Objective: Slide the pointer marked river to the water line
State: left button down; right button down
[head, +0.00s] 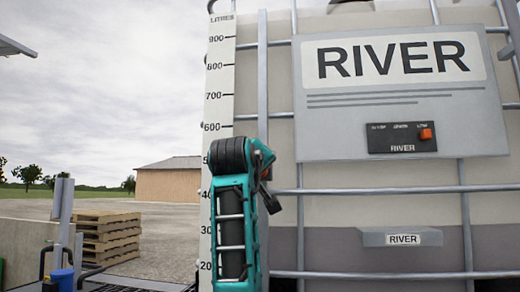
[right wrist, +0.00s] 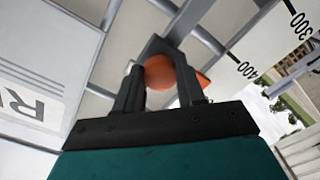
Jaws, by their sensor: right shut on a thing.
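The tank marked RIVER (head: 380,190) fills the right of the head view. Its wall is cream above and grey below, with the edge near the 300 mark. A white litre scale (head: 219,90) stands at its left, beside a vertical metal rail (head: 262,70). My right gripper (head: 269,190) is at the rail, around or a little below the 500 level. In the right wrist view its fingers are shut on an orange knob (right wrist: 160,72), apparently the pointer's. The pointer's tip is hidden in the head view by my arm. My left gripper is not in view.
A grey RIVER sign panel (head: 400,120) carries a small black box (head: 401,137) with an orange switch. A small RIVER ledge (head: 402,238) juts out below. Horizontal cage bars (head: 350,190) cross the tank. Stacked pallets (head: 108,238) stand far left.

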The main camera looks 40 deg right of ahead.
notch_tip(320, 180, down, 14)
jog(key=b, duration=0.5)
jog(key=shift+f, duration=0.2)
jog(key=c, duration=0.7)
grip_release()
jog(key=p+v, duration=0.1)
jog(key=v, duration=1.2)
jog(key=shift+r, duration=0.1)
